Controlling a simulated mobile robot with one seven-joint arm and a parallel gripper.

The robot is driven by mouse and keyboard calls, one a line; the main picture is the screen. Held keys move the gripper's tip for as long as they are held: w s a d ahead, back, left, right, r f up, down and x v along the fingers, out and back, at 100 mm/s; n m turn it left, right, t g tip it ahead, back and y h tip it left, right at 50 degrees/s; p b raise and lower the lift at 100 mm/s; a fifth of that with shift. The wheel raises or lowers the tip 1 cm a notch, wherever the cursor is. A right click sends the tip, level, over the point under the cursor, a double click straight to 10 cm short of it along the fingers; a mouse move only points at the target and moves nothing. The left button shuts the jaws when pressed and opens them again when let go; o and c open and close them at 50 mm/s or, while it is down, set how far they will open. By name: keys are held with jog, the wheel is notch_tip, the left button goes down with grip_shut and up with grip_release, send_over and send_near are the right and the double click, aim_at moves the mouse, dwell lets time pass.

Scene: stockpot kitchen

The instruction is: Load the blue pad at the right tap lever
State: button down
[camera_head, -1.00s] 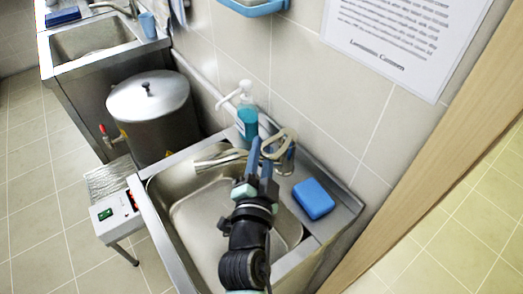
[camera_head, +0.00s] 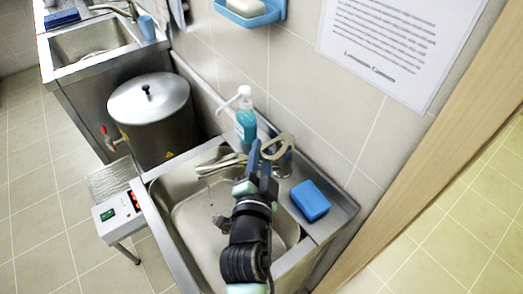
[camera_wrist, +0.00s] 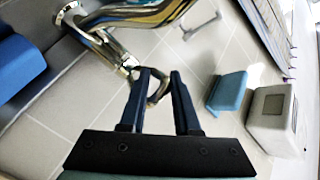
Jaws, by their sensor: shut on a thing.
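The blue pad (camera_head: 310,200) lies on the sink's right rim, to the right of the tap. A blue block that looks like it is at the upper left of the wrist view (camera_wrist: 18,65). The tap's looped lever (camera_head: 284,141) rises at the tap base, and the spout (camera_head: 222,163) reaches left over the basin. My gripper (camera_head: 260,155) is over the basin's back edge, at the lever. In the wrist view its fingers (camera_wrist: 160,76) are shut on the curved lever (camera_wrist: 158,94), partly hidden between them.
A soap bottle (camera_head: 246,122) with a white pump stands behind the tap. The sink basin (camera_head: 200,220) is below my arm. A lidded stockpot (camera_head: 150,110) and a control box (camera_head: 118,215) are to the left. A soap dish (camera_head: 250,14) hangs on the wall.

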jog(key=shift+w+a+r, duration=0.1)
jog(key=shift+a+r, duration=0.25)
jog(key=shift+r, duration=0.05)
jog(key=c, duration=0.8)
grip_release()
jog(key=shift+c, duration=0.2)
jog(key=shift+o, duration=0.4)
jog(key=shift+f, duration=0.2)
jog(key=shift+d, duration=0.1)
jog(key=shift+s+f, duration=0.1)
jog(key=shift+s, duration=0.35)
jog(key=s+a+r+b, duration=0.1)
jog(key=s+b, duration=0.1)
jog(key=s, duration=1)
jog(key=shift+a+b, duration=0.25)
jog(key=shift+b, duration=0.1)
jog(key=shift+r, duration=0.1)
